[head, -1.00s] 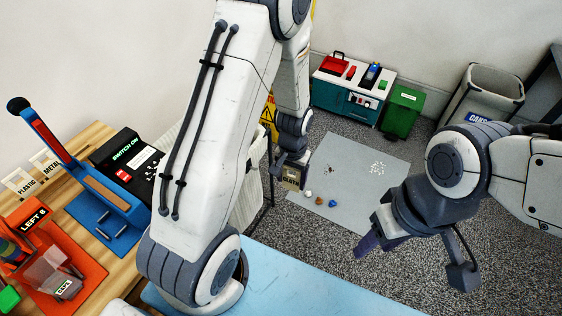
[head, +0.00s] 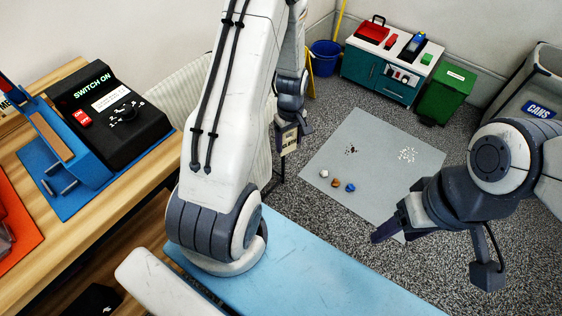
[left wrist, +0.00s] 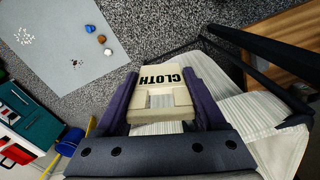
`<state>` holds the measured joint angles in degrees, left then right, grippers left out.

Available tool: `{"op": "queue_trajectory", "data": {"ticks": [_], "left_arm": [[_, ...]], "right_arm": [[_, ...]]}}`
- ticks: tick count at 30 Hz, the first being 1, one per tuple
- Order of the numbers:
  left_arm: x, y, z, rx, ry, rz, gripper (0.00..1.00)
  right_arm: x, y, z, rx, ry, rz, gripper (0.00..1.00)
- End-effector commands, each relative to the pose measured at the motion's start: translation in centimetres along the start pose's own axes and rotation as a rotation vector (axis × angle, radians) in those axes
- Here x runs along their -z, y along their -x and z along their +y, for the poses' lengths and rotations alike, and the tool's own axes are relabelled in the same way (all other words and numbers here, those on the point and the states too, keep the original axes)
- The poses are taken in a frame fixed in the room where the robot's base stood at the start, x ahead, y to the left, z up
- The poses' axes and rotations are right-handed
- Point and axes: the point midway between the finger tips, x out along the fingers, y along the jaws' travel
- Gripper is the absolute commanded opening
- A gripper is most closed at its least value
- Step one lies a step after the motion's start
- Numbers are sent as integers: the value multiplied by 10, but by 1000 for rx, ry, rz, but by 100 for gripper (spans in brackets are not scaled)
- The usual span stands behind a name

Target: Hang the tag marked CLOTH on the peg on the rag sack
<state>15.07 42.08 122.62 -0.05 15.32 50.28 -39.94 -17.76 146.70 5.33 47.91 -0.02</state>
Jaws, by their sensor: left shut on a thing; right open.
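The pale tag marked CLOTH (left wrist: 160,76) is between the fingers of my left gripper (left wrist: 162,98) in the left wrist view. The gripper is shut on it, and the lettering appears upside down there. In the head view my left gripper (head: 291,128) holds the tag (head: 290,141) in the air beside the rag sack. The whitish ribbed rag sack (head: 200,98) is partly hidden behind my left arm; it also shows beneath and beside the tag in the left wrist view (left wrist: 237,112). I cannot make out the peg. My right gripper (head: 387,229) is open and empty, over the floor.
A wooden bench (head: 130,198) with a black switch box (head: 112,112) and blue device stands left. A grey mat (head: 375,135) with litter lies on the floor. A teal cabinet (head: 378,77), green bin (head: 446,95) and CANS bin (head: 535,80) stand behind. Dark frame bars (left wrist: 262,72) flank the sack.

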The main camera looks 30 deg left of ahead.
Motion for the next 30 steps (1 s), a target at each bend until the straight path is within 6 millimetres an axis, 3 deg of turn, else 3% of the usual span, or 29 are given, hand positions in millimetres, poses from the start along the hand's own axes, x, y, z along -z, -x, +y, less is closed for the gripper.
{"op": "queue_trajectory", "data": {"ticks": [1, 7, 30], "left_arm": [[7, -27, -3, 0, 80, 0, 19], [23, -55, -10, -1, 298, 1, 19], [57, -61, -23, -1, 356, 1, 19]], "right_arm": [[-1, -26, 2, 0, 0, 0, 60], [-2, -51, 4, 0, 0, 1, 60], [-3, -61, 4, 0, 0, 1, 60]]}}
